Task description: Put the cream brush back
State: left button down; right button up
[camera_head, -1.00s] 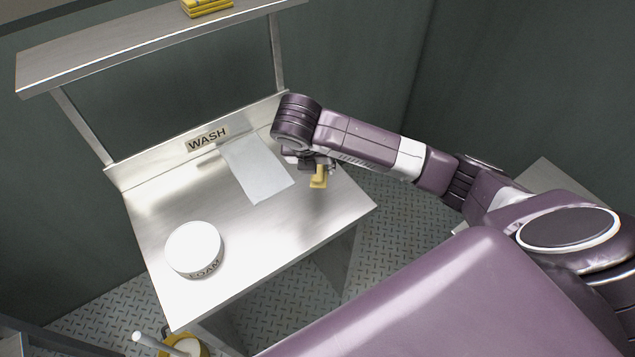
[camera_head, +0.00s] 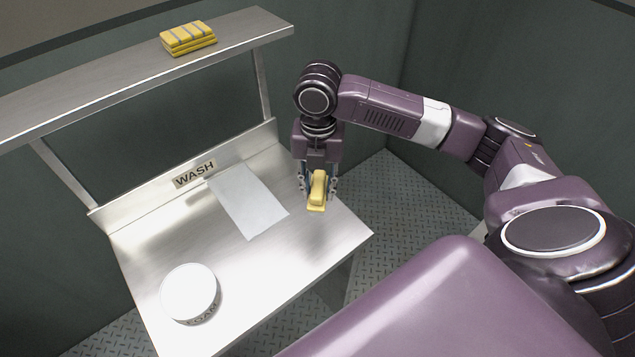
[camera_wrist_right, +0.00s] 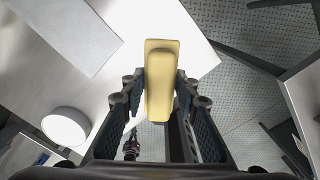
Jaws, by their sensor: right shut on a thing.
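The cream brush (camera_head: 317,188) is a pale yellow block with a wider base at its lower end. My right gripper (camera_head: 317,186) is shut on it and holds it over the right part of the steel table. In the right wrist view the brush (camera_wrist_right: 160,75) sits between the two dark fingers (camera_wrist_right: 159,95). The brush appears to be above the table top, though the exact gap is hard to tell. My left gripper is not in view.
The steel table (camera_head: 265,262) bears a pale flat sheet (camera_head: 247,201), a white round FOAM tub (camera_head: 189,292) and a WASH label (camera_head: 194,173). A shelf (camera_head: 110,75) above holds yellow striped sponges or cloths (camera_head: 188,38). The table's front right is clear.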

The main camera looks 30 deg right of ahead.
send_over(318, 225)
notch_tip(318, 225, down, 7)
jog(key=shift+a+f+p, duration=0.1)
jog(key=shift+p, duration=0.2)
jog(key=shift+s+f, duration=0.1)
jog(key=shift+f, duration=2.25)
jog(key=shift+c, duration=0.5)
jog(key=o, duration=1.1)
notch_tip(318, 225, up, 12)
jog(key=shift+r+b, duration=0.1)
jog(key=shift+b, duration=0.6)
